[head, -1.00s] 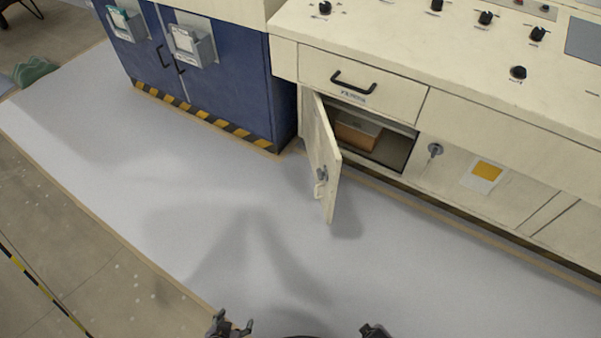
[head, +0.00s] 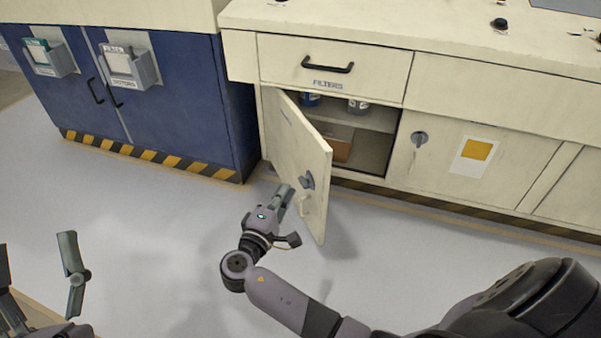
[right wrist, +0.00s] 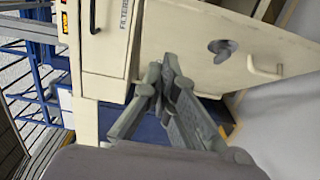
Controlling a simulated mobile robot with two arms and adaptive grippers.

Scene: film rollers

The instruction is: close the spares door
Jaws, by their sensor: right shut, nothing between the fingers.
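The cream spares door (head: 290,150) stands open from its left side, its outer face toward me. It carries a dark lock knob (head: 307,181) and a pale handle (head: 304,205). Both also show on the door in the right wrist view (right wrist: 190,38).
Behind the door is an open cabinet with a shelf (head: 360,118), jars and a brown box (head: 338,145). A filters drawer (head: 335,72) sits above. A blue cabinet (head: 175,100) stands left. The pale floor (head: 170,230) before the door is clear.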

